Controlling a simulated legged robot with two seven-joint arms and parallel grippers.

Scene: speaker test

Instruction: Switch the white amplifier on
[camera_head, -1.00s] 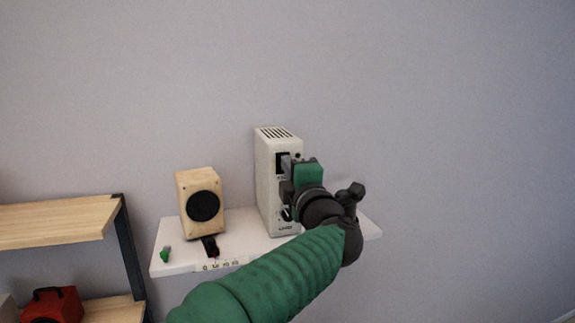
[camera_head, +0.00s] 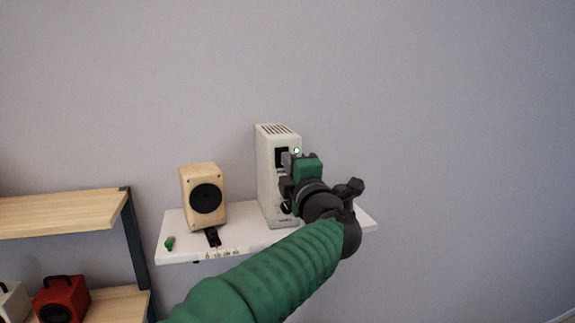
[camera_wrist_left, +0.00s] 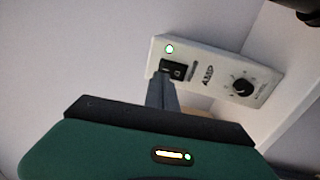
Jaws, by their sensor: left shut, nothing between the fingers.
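The white amplifier (camera_head: 268,180) stands upright on the white wall shelf. Its front also shows in the left wrist view (camera_wrist_left: 211,77), with a black switch (camera_wrist_left: 178,68), the letters AMP and a round black knob (camera_wrist_left: 243,87). A small light (camera_wrist_left: 169,48) beside the switch glows green, and the light also shows in the head view (camera_head: 296,151). My left gripper (camera_head: 286,162) is shut and empty, in front of the upper amplifier face. In the wrist view its fingertips (camera_wrist_left: 162,78) are at the switch and cover part of it. My right gripper is not in view.
A wooden speaker (camera_head: 205,193) stands left of the amplifier on the white shelf (camera_head: 180,251). Small green (camera_head: 169,243) and black (camera_head: 212,237) items lie there. A wooden rack (camera_head: 60,213) at left holds a red box (camera_head: 62,300). The right wall is clear.

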